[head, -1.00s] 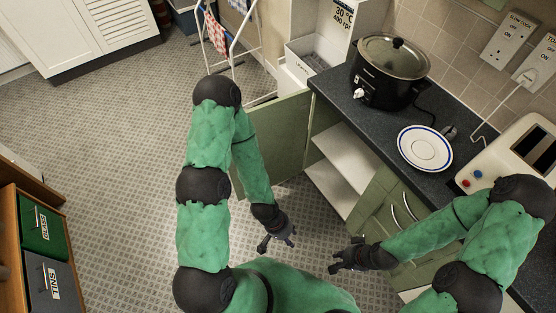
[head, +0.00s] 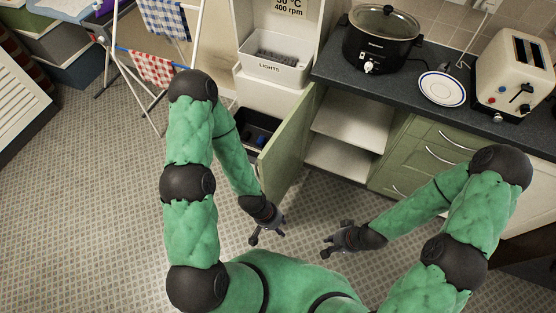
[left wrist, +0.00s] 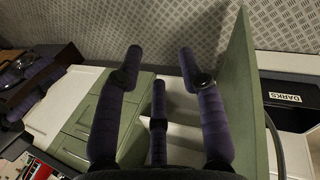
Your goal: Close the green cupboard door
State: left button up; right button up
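The green cupboard door (head: 292,145) stands wide open, swung out from the left side of the cupboard. The cupboard's pale shelves (head: 350,122) are exposed and look empty. My left gripper (head: 268,236) is open and empty in front of the door's lower free end, with no clear contact. In the left wrist view its spread fingers (left wrist: 158,72) have nothing between them, and the door (left wrist: 238,95) rises just to their right. My right gripper (head: 331,243) is empty, with fingers apart, over the floor in front of the cupboard.
A dark worktop (head: 430,100) holds a slow cooker (head: 382,40), a plate (head: 442,89) and a toaster (head: 514,75). Green drawers (head: 428,150) are right of the opening. Laundry bins (head: 272,70) stand behind the door. A drying rack (head: 150,60) is left. The near floor is clear.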

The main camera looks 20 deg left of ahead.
aim_at(280, 162)
jog(key=j+z, duration=0.3)
jog(key=j, duration=0.35)
jog(key=j+z, duration=0.3)
jog(key=j, duration=0.4)
jog(key=j+z, duration=0.25)
jog(key=j, duration=0.4)
jog(key=k+j+z, duration=0.3)
jog(key=j, duration=0.35)
jog(key=i+j+u, duration=0.3)
jog(key=k+l, duration=0.1)
